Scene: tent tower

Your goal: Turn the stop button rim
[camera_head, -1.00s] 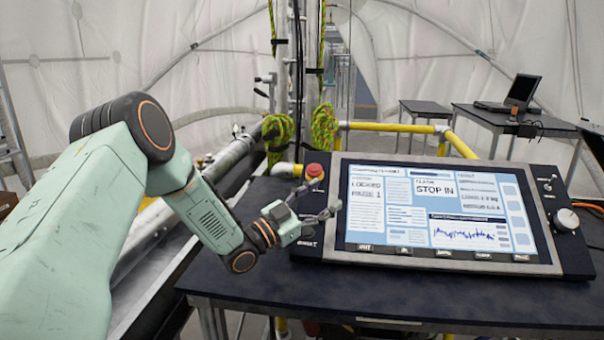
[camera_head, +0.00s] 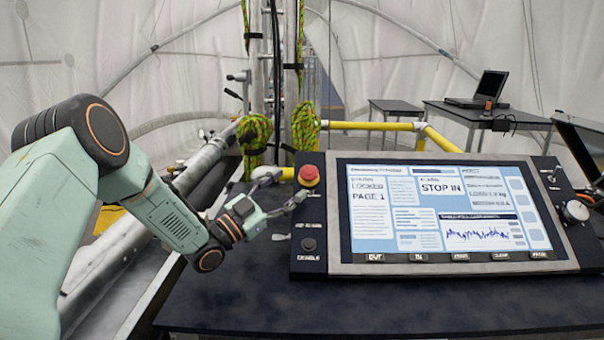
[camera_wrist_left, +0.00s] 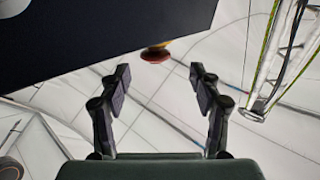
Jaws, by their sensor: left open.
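The stop button (camera_head: 308,176) is a red knob on a yellow base at the upper left corner of the console (camera_head: 310,262). In the left wrist view the stop button (camera_wrist_left: 155,53) shows at the edge of the dark panel, ahead of the gap between the fingers. My left gripper (camera_head: 285,188) is open and empty, just left of the button and slightly below it in the head view. Its two fingers (camera_wrist_left: 159,78) are spread apart in the wrist view, and neither visibly touches the button. My right gripper is not in view.
The console's screen (camera_head: 440,210) reads "LOCKED", "PAGE 1" and "STOP IN". A dark knob (camera_head: 308,244) sits below the button. Ropes (camera_head: 305,127) and a metal mast stand behind. A laptop (camera_head: 485,88) is on a rear table. The front tabletop (camera_head: 380,305) is clear.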

